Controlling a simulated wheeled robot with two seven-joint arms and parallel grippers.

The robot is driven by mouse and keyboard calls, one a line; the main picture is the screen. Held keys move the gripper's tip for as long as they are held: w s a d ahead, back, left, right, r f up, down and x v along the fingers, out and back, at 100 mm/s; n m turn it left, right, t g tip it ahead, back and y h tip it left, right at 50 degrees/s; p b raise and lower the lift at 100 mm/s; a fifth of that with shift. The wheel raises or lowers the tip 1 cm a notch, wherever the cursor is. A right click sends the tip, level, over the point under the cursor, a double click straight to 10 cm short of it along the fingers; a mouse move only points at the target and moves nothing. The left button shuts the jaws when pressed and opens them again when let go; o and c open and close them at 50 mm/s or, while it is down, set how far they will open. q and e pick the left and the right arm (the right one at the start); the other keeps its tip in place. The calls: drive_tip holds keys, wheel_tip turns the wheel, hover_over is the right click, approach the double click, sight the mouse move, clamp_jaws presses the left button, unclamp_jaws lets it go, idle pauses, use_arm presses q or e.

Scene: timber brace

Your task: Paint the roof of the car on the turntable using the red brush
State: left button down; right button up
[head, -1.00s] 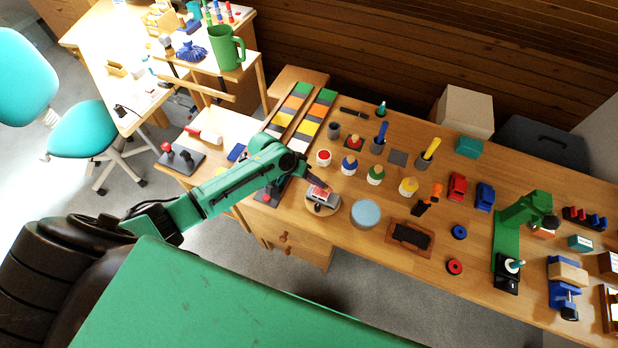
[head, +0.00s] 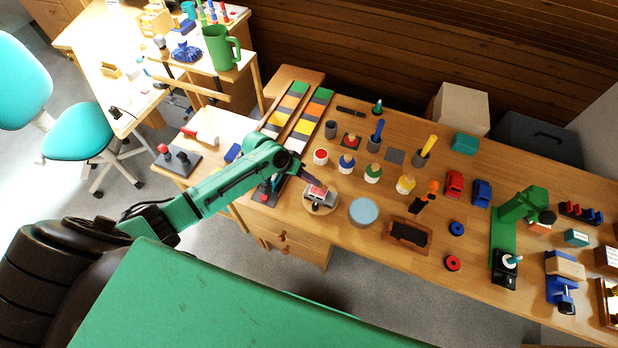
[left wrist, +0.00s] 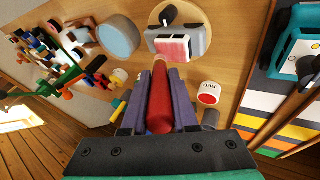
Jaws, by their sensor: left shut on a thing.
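My left gripper (head: 314,184) is shut on the red brush (left wrist: 160,100), whose handle lies between the fingers in the left wrist view. The brush's front end is close to the car; I cannot tell whether it touches. The grey car (left wrist: 192,38) sits on the round wooden turntable (left wrist: 158,14) near the table's front edge. Its roof (left wrist: 173,47) shows red and pink, with a paler patch. In the head view the car (head: 318,201) is partly hidden by the gripper. The red paint pot (head: 320,156) stands behind the turntable. My right gripper is not in view.
A pale blue disc (head: 363,211) lies right of the turntable. Blue (head: 347,162), green (head: 372,173) and yellow (head: 405,185) pots stand behind it. A rack of coloured strips (head: 300,115) is at the left. A brown tray (head: 409,234) lies further right.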

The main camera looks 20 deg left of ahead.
use_arm(q)
drive_tip(key=shift+a+f, duration=0.1)
drive_tip(key=shift+a, duration=1.15)
drive_tip(key=shift+r, duration=3.05)
drive_tip(key=shift+w, duration=0.1)
drive_tip(key=shift+r, duration=1.5)
